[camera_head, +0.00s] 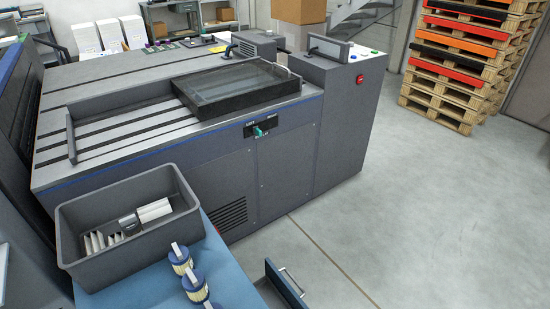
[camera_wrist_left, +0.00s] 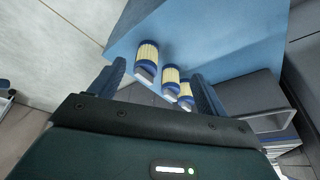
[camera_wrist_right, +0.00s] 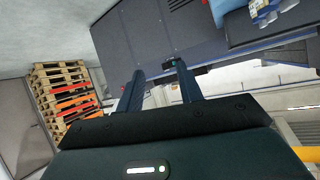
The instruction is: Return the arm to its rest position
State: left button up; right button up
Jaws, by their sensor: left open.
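My left gripper (camera_wrist_left: 158,72) is open and empty in the left wrist view. Beyond its fingers, three blue-and-cream ink units stand on the blue table (camera_wrist_left: 225,38): one (camera_wrist_left: 148,55), a second (camera_wrist_left: 170,77) and a third (camera_wrist_left: 186,93). The head view shows ink units (camera_head: 180,259) along the table's right edge, the nearest cut off by the frame. My right gripper (camera_wrist_right: 160,68) is open with nothing between its fingers. It points towards the dark machine side (camera_wrist_right: 150,35). Neither gripper shows in the head view.
A grey bin (camera_head: 75,243) with white ribbed pieces stands on the blue table. The large grey machine (camera_head: 120,88) bears a dark tray (camera_head: 240,85). A drawer with a handle (camera_head: 287,283) juts out at the bottom. Pallets (camera_head: 455,75) stand back right. The right floor is clear.

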pick_arm(q)
jog(key=w+d+m+t+h+p, duration=0.1)
jog(key=w+d+t+h+p, duration=0.2)
jog(key=w+d+t+p, duration=0.2)
jog(key=shift+w+d+f+t+p, duration=0.3)
jog(key=shift+w+d+t, duration=0.2)
jog(key=shift+d+t, duration=0.3)
pick_arm(e)
jog(key=shift+s+d+r+g+h, duration=0.2)
jog(key=shift+d+r+h, duration=0.1)
jog(key=shift+d+r, duration=0.15)
jog(key=shift+s+d+r+g+h, duration=0.2)
jog(key=shift+d+r+h, duration=0.1)
jog(key=shift+d+r, duration=0.15)
pick_arm(q)
jog(key=shift+a, duration=0.1)
pick_arm(e)
jog(key=shift+w, duration=0.1)
jog(key=shift+r, duration=0.1)
jog(key=shift+a, duration=0.15)
